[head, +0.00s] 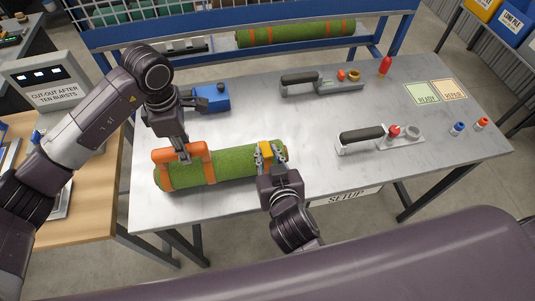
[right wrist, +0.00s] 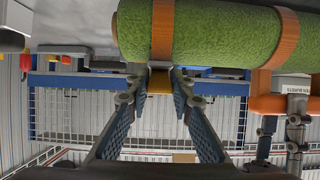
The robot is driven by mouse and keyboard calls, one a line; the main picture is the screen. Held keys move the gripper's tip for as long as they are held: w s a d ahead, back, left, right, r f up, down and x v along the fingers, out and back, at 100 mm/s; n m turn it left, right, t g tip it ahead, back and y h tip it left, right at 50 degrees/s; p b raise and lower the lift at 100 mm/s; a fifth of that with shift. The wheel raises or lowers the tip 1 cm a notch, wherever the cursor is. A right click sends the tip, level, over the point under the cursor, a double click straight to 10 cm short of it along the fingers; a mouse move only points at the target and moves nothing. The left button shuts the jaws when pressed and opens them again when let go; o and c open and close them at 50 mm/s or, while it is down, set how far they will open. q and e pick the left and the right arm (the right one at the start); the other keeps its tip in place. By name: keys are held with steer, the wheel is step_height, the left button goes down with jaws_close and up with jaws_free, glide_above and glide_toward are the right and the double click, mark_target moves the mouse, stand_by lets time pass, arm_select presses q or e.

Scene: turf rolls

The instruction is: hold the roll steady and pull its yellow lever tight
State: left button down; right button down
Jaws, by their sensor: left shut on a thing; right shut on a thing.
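A green turf roll (head: 228,167) with orange straps lies near the front left of the metal table. An orange handle (head: 182,151) stands up at its left end. My left gripper (head: 183,153) is shut on that handle from above. The yellow lever (head: 266,154) sits on the strap near the roll's right end. My right gripper (head: 268,158) is shut on the lever. In the right wrist view the yellow lever (right wrist: 159,82) shows between the fingertips, against the roll (right wrist: 205,32); the fingers hide part of it.
Two black-handled tools (head: 322,81) (head: 378,138) lie at the back and right of the table (head: 240,120). A blue block (head: 212,98) stands behind the roll. Another roll (head: 296,33) lies on the rack behind.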

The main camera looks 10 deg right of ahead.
steer(key=shift+w+r, duration=0.1)
steer(key=shift+r, duration=0.05)
steer(key=c, duration=1.7)
jaws_free()
steer(key=v, duration=0.7)
steer(key=shift+s+r, duration=0.2)
steer(key=shift+r, duration=0.05)
arm_select(q)
steer(key=c, duration=1.5)
jaws_free()
steer(key=shift+c, duration=0.2)
steer(key=shift+r, duration=0.1)
